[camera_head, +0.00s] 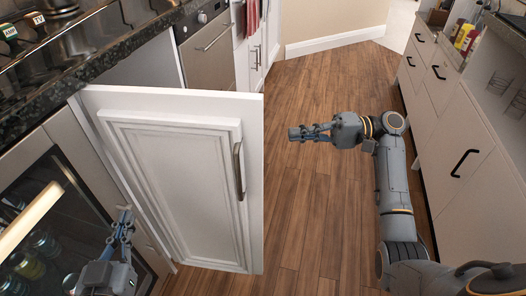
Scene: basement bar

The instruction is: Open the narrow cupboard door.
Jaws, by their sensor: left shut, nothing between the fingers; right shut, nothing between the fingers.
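The white cupboard door (175,180) stands swung well out from the counter, with its panelled face toward me. Its dark vertical handle (238,171) is near the door's right edge. Part of the cupboard's opening (150,66) shows behind the door's top edge; most of the inside is hidden. My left gripper (124,222) is at the lower left, shut and empty, close to the door's hinge-side edge; I cannot tell if it touches. My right gripper (292,134) is shut and empty over the open floor, to the right of the door and apart from it.
A glass-fronted drinks cooler (45,225) is at the left under the dark countertop (110,50). A steel appliance (208,50) stands beyond the door. White drawers (455,130) line the right side. Wooden floor (310,215) is clear between them.

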